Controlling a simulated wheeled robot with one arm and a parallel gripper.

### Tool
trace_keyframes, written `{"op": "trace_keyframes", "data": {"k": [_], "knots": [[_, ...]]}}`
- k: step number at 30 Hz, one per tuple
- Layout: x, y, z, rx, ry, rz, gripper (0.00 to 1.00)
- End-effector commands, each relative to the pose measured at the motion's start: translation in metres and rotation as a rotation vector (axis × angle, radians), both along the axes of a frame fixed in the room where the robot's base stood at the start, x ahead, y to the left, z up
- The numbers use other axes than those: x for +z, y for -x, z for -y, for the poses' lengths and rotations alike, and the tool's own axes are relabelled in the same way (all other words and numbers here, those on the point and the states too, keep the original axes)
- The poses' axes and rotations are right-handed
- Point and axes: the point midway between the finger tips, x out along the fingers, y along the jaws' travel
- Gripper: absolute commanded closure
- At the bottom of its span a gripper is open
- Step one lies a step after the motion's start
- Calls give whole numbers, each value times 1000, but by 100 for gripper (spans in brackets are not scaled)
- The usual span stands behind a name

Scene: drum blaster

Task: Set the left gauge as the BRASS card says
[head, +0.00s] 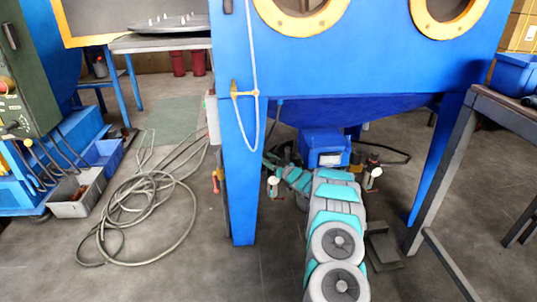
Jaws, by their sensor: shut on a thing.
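A small round white-faced gauge (273,181) is at the left under the blue blast cabinet (345,65), beside its front left leg. A second small white gauge (376,172) is to the right of my arm. Their needles and marks are too small to read. My arm reaches in low under the cabinet and bends left toward the left gauge. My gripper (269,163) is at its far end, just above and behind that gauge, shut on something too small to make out. Its fingers do not show clearly. No card marked BRASS can be made out.
The cabinet's legs (240,165) and low hopper close in around my arm. A coiled hose (135,205) lies on the floor at left, near a grey bin (75,193). A metal table (455,150) stands at right. A grey pedal-like block (383,247) lies right of my arm.

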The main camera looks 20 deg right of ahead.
Motion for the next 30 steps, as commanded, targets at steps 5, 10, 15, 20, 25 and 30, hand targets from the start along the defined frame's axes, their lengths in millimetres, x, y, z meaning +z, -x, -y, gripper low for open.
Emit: {"op": "trace_keyframes", "data": {"k": [5,10,15,20,25,30], "knots": [[4,1,1,61,0,3,100],[1,2,-2,90,-3,0,100],[1,2,-2,92,-3,0,100],[0,2,-2,92,-3,0,52],[0,2,-3,93,-3,-1,32],[0,2,-3,93,-3,-1,25]]}}
